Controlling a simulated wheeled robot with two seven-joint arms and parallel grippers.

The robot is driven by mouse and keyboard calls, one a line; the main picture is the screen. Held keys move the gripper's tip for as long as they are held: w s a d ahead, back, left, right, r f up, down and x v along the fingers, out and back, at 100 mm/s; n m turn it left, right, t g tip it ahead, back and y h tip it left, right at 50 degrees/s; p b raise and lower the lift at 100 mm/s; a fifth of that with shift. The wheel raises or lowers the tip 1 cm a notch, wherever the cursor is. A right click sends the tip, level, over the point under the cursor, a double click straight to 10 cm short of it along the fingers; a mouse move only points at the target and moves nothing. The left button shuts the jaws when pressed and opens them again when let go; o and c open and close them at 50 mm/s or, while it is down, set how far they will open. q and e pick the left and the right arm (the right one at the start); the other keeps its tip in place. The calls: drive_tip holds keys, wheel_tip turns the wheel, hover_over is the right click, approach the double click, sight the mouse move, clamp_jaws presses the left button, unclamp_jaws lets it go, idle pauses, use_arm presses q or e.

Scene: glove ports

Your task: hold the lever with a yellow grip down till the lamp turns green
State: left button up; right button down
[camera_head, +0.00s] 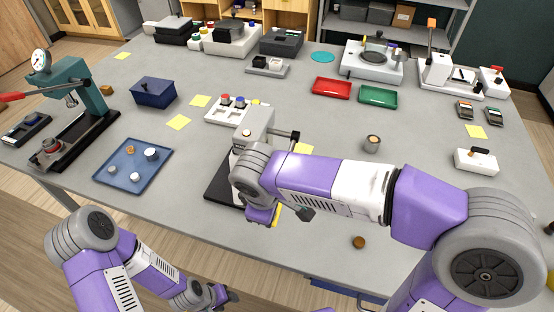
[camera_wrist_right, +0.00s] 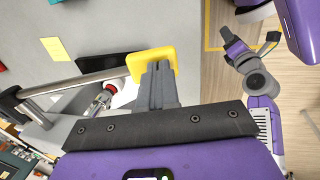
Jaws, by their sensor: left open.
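The lever's yellow grip (camera_wrist_right: 150,62) is at the end of a metal bar (camera_wrist_right: 88,80) in the right wrist view. A bit of the grip (camera_head: 277,214) shows below my right wrist in the head view. My right gripper (camera_wrist_right: 158,72) has its fingers together, with the tips over the grip and apparently touching it. The lever's pale station (camera_head: 254,124) stands on a dark base, partly hidden by my right arm. A red round part (camera_wrist_right: 111,87) shows beside the bar; I cannot tell whether it is the lamp. My left gripper (camera_head: 226,297) is open and empty, low in front of the table.
A blue tray (camera_head: 130,176) with small pieces and a teal press (camera_head: 85,90) are to the left. A white box with coloured buttons (camera_head: 232,108) stands behind the station. A cup (camera_head: 372,144) and a brown knob (camera_head: 358,242) are to the right.

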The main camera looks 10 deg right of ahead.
drive_tip(key=shift+s+f, duration=0.2)
drive_tip(key=shift+f, duration=0.4)
drive_tip(key=shift+d, duration=0.1)
idle(0.4)
drive_tip(key=shift+r+p, duration=0.3)
drive_tip(key=shift+r, duration=0.15)
drive_tip(key=p+v, duration=0.3)
drive_tip(key=v, duration=0.1)
drive_tip(key=shift+w+r, duration=0.1)
drive_tip(key=shift+r, duration=0.05)
drive_tip(key=s+a+p+v, duration=0.1)
drive_tip(key=p+v, duration=0.1)
drive_tip(key=v, duration=0.8)
drive_tip(key=shift+d, duration=0.1)
